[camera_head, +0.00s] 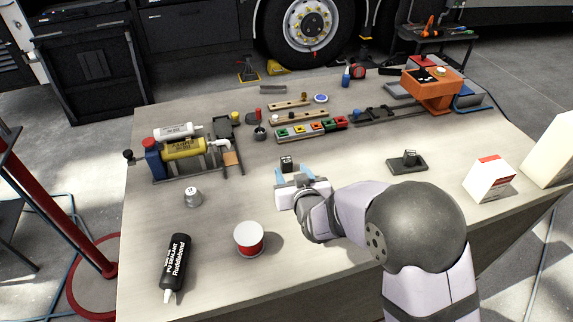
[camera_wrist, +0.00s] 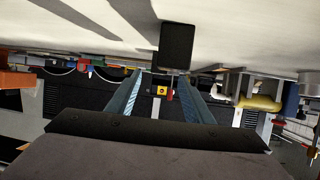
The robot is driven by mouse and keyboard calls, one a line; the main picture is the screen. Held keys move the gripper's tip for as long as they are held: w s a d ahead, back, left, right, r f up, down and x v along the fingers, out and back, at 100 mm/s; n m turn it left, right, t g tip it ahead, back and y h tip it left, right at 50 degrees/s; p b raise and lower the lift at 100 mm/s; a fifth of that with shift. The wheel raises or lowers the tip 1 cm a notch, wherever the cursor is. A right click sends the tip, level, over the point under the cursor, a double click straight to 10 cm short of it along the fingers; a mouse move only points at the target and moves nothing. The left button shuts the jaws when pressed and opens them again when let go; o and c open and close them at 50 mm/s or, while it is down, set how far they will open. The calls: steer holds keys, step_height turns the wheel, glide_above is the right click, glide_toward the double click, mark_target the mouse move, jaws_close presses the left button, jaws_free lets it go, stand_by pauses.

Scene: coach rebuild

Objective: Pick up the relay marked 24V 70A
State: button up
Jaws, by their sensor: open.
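A small black block (camera_head: 287,163), which looks like a relay, stands on the table just beyond my gripper (camera_head: 292,172). My gripper is open, with its two blue fingers pointing at the block. In the wrist view, which shows the table at the top, the black block (camera_wrist: 176,45) is just past the fingertips of my gripper (camera_wrist: 158,78). It lies off centre, closer to the right finger. I see nothing between the fingers. No 24V 70A marking is readable. Another small dark block (camera_head: 409,155) sits on a dark flat base (camera_head: 407,166) to the right.
A red-and-white spool (camera_head: 249,240), a small grey part (camera_head: 192,198) and a black sealant tube (camera_head: 175,265) are at left front. A cylinder assembly (camera_head: 185,150) stands left. Coloured blocks (camera_head: 310,130) lie behind. A white-red box (camera_head: 489,180) is at right.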

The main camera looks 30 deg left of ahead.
mark_target(288, 165)
steer(key=shift+p+x, duration=0.4)
steer(key=shift+x, duration=0.75)
steer(key=shift+f, duration=0.1)
steer(key=p+x, duration=0.2)
steer(key=x, duration=0.1)
steer(key=shift+p+x, duration=0.35)
steer(key=shift+x, duration=0.7)
steer(key=shift+d, duration=0.1)
steer(key=shift+c, duration=0.4)
steer(key=c, duration=1.1)
